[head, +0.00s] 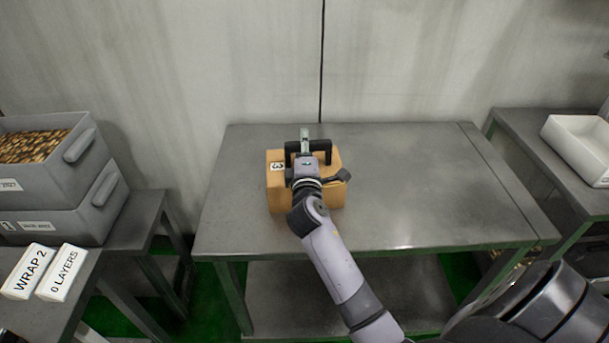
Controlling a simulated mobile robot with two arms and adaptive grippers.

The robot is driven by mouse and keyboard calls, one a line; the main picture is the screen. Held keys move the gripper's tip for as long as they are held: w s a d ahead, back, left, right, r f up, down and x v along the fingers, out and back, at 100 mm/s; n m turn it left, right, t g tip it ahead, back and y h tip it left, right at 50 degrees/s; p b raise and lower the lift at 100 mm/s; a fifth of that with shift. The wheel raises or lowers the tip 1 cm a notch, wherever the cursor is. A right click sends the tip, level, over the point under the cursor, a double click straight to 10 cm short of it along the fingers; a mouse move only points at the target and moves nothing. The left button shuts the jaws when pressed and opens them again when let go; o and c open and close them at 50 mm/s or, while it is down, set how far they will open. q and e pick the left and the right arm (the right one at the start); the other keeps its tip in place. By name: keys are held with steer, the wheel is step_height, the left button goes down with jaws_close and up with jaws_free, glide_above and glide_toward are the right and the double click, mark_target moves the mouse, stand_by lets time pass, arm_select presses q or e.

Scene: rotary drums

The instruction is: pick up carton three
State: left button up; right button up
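Carton three (275,190) is a brown box on the grey metal table (420,190). A white label with a sideways 3 is on its top left. My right arm comes in from the lower right and reaches over the carton. My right gripper (306,150) is at the carton's top, near its far edge. A black bracket-like part shows there, and the wrist hides much of the carton's middle. I cannot tell whether the fingers touch or grip the carton. My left gripper is not in view.
Stacked grey crates (50,222) stand on a left side table, the upper one filled with small brown pieces. Two white label blocks, "WRAP 2" (28,270) and "0 LAYERS" (62,272), lie in front. A white tray (575,150) is at right. The main table's right half is clear.

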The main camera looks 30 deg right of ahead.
steer(key=shift+w+d, duration=0.25)
steer(key=shift+w, duration=0.1)
jaws_close()
stand_by(0.4)
stand_by(0.4)
steer(key=shift+r, duration=0.1)
